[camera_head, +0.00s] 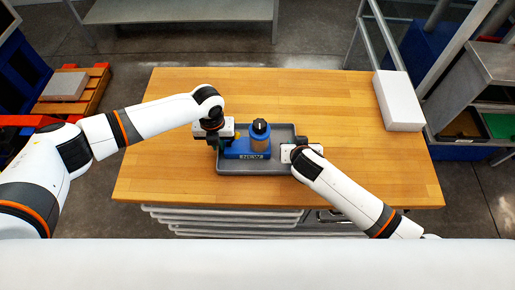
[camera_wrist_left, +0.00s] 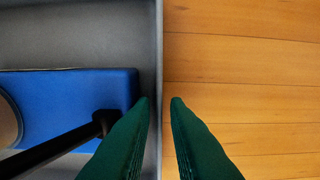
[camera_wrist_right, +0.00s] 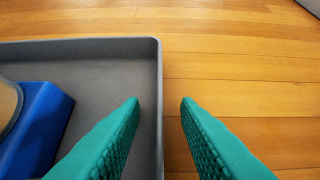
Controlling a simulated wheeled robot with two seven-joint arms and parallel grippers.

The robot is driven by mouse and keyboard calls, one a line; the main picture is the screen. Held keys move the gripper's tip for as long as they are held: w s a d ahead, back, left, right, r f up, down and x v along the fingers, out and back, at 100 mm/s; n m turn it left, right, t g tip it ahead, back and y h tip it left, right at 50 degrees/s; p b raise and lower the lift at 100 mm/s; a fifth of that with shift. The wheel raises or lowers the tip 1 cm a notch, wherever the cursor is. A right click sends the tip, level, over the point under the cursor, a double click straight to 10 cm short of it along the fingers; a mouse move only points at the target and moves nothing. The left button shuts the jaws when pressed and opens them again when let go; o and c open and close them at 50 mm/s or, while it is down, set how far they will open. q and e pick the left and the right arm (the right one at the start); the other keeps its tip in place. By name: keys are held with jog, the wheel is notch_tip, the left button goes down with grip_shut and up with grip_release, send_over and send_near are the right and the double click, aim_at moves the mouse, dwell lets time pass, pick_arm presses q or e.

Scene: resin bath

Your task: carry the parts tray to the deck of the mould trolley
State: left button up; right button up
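My left gripper (camera_head: 216,143) is at the tray's left rim. In the left wrist view its green fingers (camera_wrist_left: 160,100) stand on either side of the rim, with small gaps. My right gripper (camera_head: 298,146) is at the tray's right rim. In the right wrist view its fingers (camera_wrist_right: 160,102) straddle that rim, wider apart. Both look open. I cannot tell for certain which thing is the mould trolley.
A white block (camera_head: 398,100) sits at the table's right edge. A grey metal unit with shelves (camera_head: 492,65) stands on the right. A pallet with a grey slab (camera_head: 66,86) is on the floor at left. The wooden table (camera_head: 310,95) is clear behind the tray.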

pick_arm(q)
jog(key=shift+f, duration=0.1)
jog(key=shift+c, duration=0.5)
pick_arm(e)
jog(key=shift+c, duration=0.6)
pick_arm(q)
grip_shut()
pick_arm(e)
jog(key=shift+c, duration=1.4)
grip_shut()
jog(key=shift+w, duration=0.1)
